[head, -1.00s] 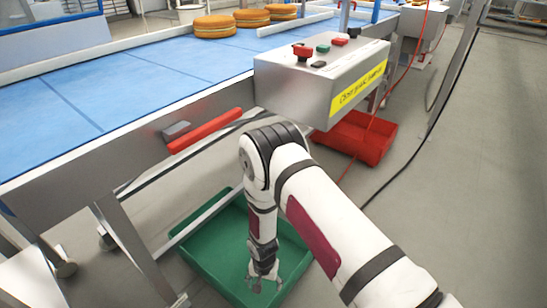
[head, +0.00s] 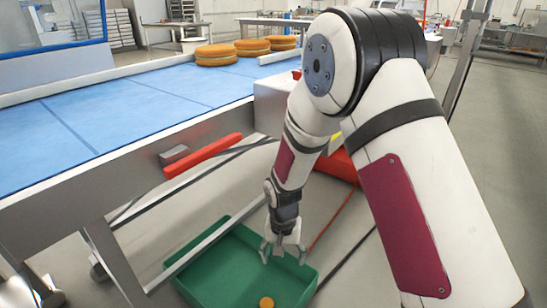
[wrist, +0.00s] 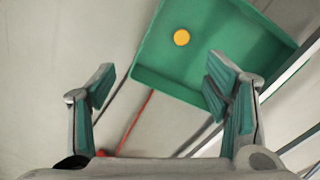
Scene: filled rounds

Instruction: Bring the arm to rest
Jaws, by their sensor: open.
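My gripper (head: 284,249) hangs over the far right part of a green tray on the floor, pointing down. Its fingers are spread and nothing is between them. In the wrist view my gripper (wrist: 165,95) shows two green-padded fingers wide apart. My arm rises on the right side of the head view and is bent at a black-banded elbow. It hides most of the control box on the conveyor.
The green tray (head: 200,262) holds one orange round (head: 267,302). A blue conveyor (head: 130,108) carries several filled rounds (head: 215,51). A red bar (head: 203,156) lines its near side. A red bin (head: 337,165) sits behind my arm. Open floor lies right.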

